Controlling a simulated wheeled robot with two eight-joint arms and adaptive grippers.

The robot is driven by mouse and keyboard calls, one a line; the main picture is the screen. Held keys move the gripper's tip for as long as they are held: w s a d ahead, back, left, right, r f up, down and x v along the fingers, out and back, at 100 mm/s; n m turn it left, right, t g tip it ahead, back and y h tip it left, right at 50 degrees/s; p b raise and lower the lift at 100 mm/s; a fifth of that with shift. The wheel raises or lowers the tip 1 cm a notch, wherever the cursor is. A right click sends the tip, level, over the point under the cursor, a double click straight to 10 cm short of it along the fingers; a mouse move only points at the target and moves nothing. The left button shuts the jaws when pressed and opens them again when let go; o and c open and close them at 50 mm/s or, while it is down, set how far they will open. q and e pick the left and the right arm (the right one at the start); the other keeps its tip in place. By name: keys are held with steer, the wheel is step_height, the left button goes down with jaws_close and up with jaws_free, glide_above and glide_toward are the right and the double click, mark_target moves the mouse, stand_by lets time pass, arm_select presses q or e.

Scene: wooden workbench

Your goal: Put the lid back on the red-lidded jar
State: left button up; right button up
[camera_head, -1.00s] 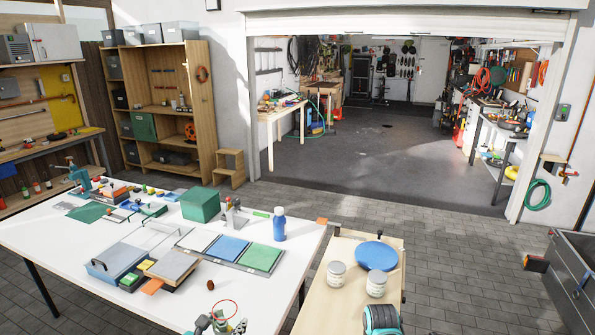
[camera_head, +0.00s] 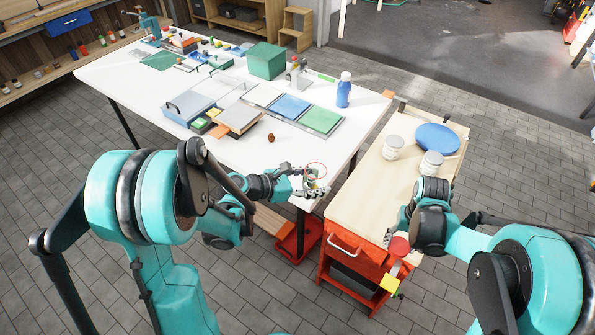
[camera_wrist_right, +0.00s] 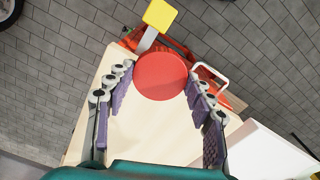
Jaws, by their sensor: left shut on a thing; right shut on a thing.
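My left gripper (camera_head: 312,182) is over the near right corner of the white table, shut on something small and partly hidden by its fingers. A thin red ring (camera_head: 316,163) shows just above these fingers and looks like the rim of a clear open jar; the jar's walls are hard to make out. My right gripper (camera_head: 400,236) is shut on a round red lid, off the near end of the wooden-topped cart. The red lid (camera_wrist_right: 161,76) shows face-on between the fingertips in the right wrist view, clear of the jar.
The red cart's wooden top (camera_head: 372,190) carries two white-lidded jars (camera_head: 393,146) and a blue disc (camera_head: 437,138). A yellow-ended piece (camera_head: 389,284) is below the red lid. The white table (camera_head: 200,70) holds a brown object (camera_head: 270,138), trays and a blue bottle (camera_head: 344,92).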

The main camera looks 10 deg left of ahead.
arm_select(q)
steer(key=w+d+f+m+g+h, duration=0.1)
steer(key=d+f+m+g+h, duration=0.2)
steer(key=d+m+g, duration=0.3)
steer(key=shift+d+f+g, duration=0.3)
steer(key=shift+d+f, duration=0.5)
steer(key=shift+d, duration=0.3)
arm_select(e)
steer(key=w+a+r+n, duration=0.5)
steer(key=w+a+r, duration=0.7)
steer(key=r, duration=0.3)
steer(key=s+a+r+n, duration=0.2)
steer(key=a+r+n, duration=0.1)
steer(key=a+r, duration=0.3)
steer(key=shift+s+a+r, duration=0.15)
steer(key=shift+s+a, duration=0.2)
steer(key=shift+a, duration=0.2)
steer(key=shift+f, duration=2.05)
